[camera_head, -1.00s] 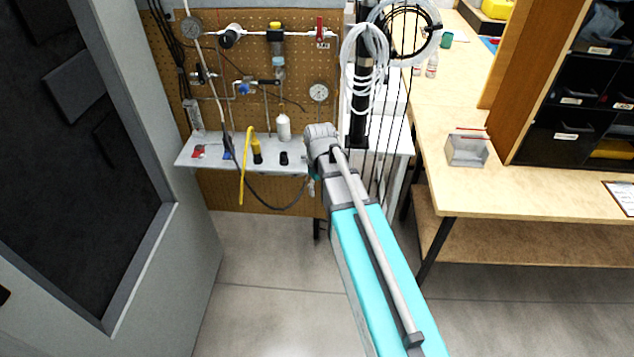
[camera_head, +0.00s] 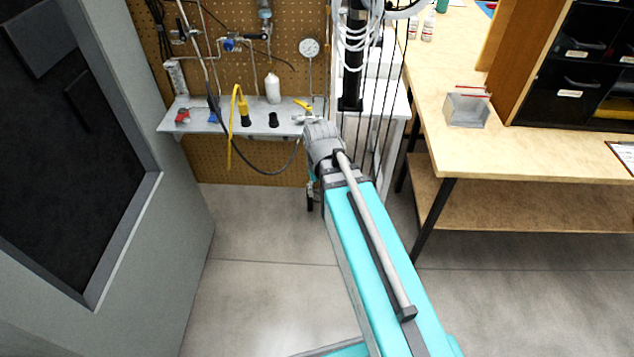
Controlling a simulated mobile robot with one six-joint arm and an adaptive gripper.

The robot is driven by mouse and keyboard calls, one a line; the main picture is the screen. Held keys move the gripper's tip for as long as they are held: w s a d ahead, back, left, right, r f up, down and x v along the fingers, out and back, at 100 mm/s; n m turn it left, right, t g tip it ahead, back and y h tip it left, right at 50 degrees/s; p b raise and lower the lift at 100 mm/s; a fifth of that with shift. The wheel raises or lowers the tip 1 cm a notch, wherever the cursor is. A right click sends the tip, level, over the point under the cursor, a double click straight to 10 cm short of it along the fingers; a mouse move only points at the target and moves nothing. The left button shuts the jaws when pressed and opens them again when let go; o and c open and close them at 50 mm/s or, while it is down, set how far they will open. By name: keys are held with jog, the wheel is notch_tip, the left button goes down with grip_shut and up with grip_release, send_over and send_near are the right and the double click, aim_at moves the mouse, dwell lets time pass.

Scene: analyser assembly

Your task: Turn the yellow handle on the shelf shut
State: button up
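The small yellow handle (camera_head: 303,104) sits on a grey metal fitting at the right end of the white shelf (camera_head: 200,122). It lies at a slant, just behind and above the grey end joint of my arm. The lower part of its fitting is partly hidden by my arm. My gripper (camera_head: 311,202) is only partly visible as a small dark shape hanging below the arm's end, under the shelf and in front of it. It is apart from the yellow handle in the picture. Whether it is open or shut cannot be made out.
A yellow looped piece (camera_head: 235,120), a white bottle (camera_head: 272,88), a black cap (camera_head: 273,120) and a red-handled part (camera_head: 182,116) are on the shelf. Vertical rods and coiled tubing stand right of it. A wooden bench (camera_head: 530,150) is at right, a grey cabinet (camera_head: 180,240) at left.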

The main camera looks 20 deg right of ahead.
jog(key=shift+s+f+b, duration=0.35)
jog(key=shift+s+f, duration=0.25)
jog(key=shift+s, duration=0.05)
jog(key=shift+s+a+m, duration=0.1)
jog(key=shift+s+m, duration=0.4)
jog(key=shift+s, duration=0.45)
